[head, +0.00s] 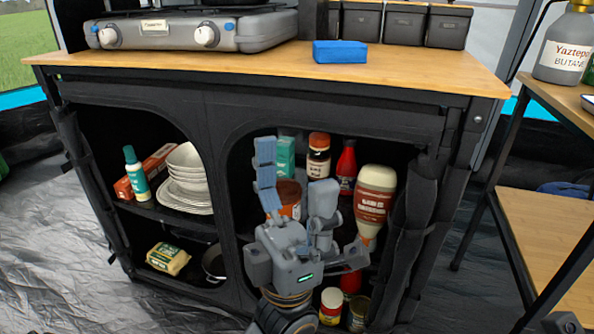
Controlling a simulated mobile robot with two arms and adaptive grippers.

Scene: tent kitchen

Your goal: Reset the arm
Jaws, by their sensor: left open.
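My left gripper (293,172) is in the middle of the head view, in front of the right opening of the black cabinet (330,105). Its two fingers point upward and are spread apart. An orange-brown jar (289,198) shows between the fingers, and it seems to stand on the shelf behind them. I see nothing clamped in the jaws. The gripper body hides part of the shelf and the lower compartment.
The right shelf holds a sauce bottle (374,203), a red bottle (346,167) and a dark jar (318,157). Bowls (186,162) are in the left opening. A stove (190,30) and blue sponge (340,52) are on the wooden top. A side table (550,225) stands right.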

